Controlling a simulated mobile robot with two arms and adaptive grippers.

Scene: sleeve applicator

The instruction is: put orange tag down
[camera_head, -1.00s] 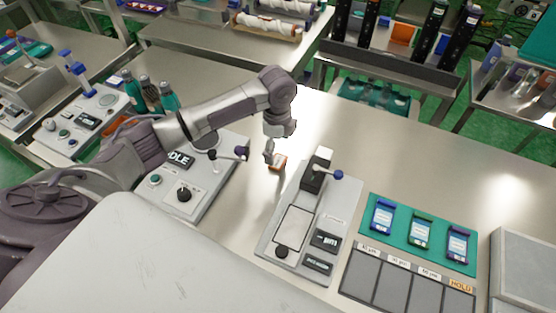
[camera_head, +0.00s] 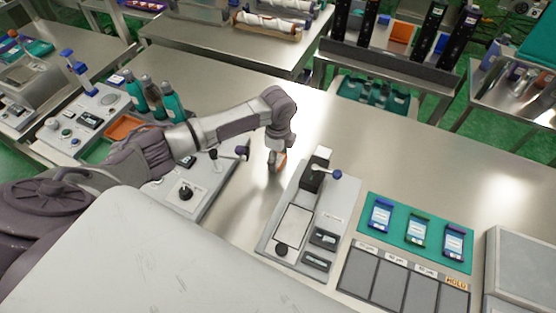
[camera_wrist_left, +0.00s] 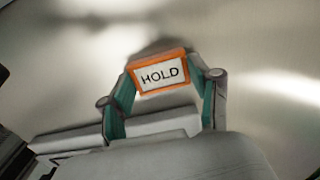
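The orange tag (camera_wrist_left: 158,74) has an orange rim and a white face reading HOLD. In the left wrist view it sits between the two fingertips of my left gripper (camera_wrist_left: 160,80), which meet its left and right ends. In the head view the orange tag (camera_head: 282,158) is a small orange patch at my left gripper (camera_head: 277,162), mostly hidden by the fingers. It is over the bare steel table, just left of the grey sleeve applicator's back end. I cannot tell whether it touches the table. My right gripper is not in view.
The applicator (camera_head: 328,211) with a blue-knobbed lever stands right of my left gripper. A teal mat (camera_head: 398,242) with several cartridges and a grey slotted tray with an orange HOLD label (camera_head: 456,283) lie farther right. A control panel (camera_head: 203,190) is at left. Bare table lies behind.

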